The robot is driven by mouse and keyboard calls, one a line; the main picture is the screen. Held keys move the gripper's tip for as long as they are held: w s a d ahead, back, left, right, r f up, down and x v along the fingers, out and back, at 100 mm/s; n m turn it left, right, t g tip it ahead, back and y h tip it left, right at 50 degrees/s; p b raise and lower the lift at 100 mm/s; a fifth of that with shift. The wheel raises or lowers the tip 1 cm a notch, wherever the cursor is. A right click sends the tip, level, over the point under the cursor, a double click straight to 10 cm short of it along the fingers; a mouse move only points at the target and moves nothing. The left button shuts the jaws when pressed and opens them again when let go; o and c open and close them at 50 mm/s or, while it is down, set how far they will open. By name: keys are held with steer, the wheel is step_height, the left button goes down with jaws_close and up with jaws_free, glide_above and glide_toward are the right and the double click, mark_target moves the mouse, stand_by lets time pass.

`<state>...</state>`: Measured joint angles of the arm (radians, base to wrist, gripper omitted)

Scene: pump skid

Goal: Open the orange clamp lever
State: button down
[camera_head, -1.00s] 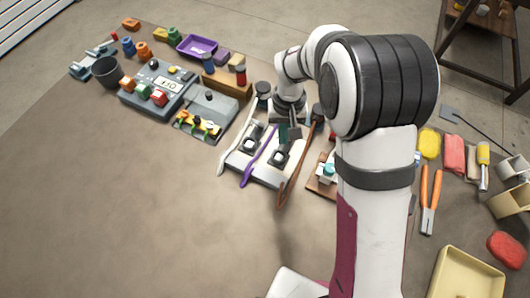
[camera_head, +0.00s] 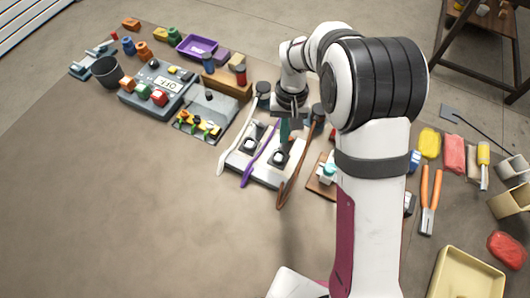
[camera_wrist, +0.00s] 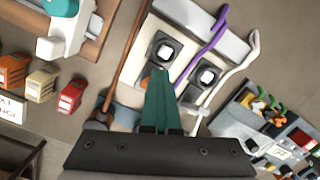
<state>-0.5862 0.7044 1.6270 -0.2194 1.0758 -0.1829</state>
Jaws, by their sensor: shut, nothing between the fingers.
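The orange-brown clamp lever (camera_head: 296,165) is a long, slightly bent bar at the right side of a pale clamp base (camera_head: 262,174). In the wrist view the lever (camera_wrist: 134,58) runs up and down, left of my fingers. My gripper (camera_head: 284,143) is shut and empty, with its teal fingers pointing down at the base, left of the lever. In the wrist view the fingertips (camera_wrist: 158,74) appear just short of a black square block with a white centre (camera_wrist: 165,52). They look apart from the lever, but height above the base is hard to tell.
A purple lever (camera_head: 259,157) and a white lever (camera_head: 237,150) lie left of my gripper on the same base. A wooden block with a teal-topped part (camera_head: 327,172) is close on the right. A control box (camera_head: 160,92) stands farther left. The near-left table is clear.

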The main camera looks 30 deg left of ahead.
steer(key=shift+n+t, duration=0.5)
steer(key=shift+t, duration=0.2)
steer(key=shift+w+d+f, duration=0.1)
steer(key=shift+w+f, duration=0.3)
steer(key=shift+w, duration=0.5)
steer(key=shift+w+d+f, duration=0.1)
steer(key=shift+w+f, duration=0.25)
steer(key=shift+w, duration=0.5)
steer(key=shift+w+d+f, duration=0.1)
steer(key=shift+w+f, duration=0.3)
steer(key=shift+w, duration=0.5)
step_height(320, 180, up, 6)
steer(key=shift+s+a+r, duration=0.25)
steer(key=shift+s, duration=0.2)
steer(key=s+d+r+m, duration=0.5)
steer(key=s+d+r, duration=0.3)
steer(key=d, duration=0.4)
steer(key=s+d+r+m+y, duration=0.1)
steer(key=s+d+m, duration=0.2)
steer(key=s, duration=0.5)
steer(key=s+d+r+m+y, duration=0.1)
steer(key=s+d+m, duration=0.2)
steer(key=s, duration=0.6)
steer(key=d, duration=0.2)
steer(key=shift+s+d+m, duration=0.3)
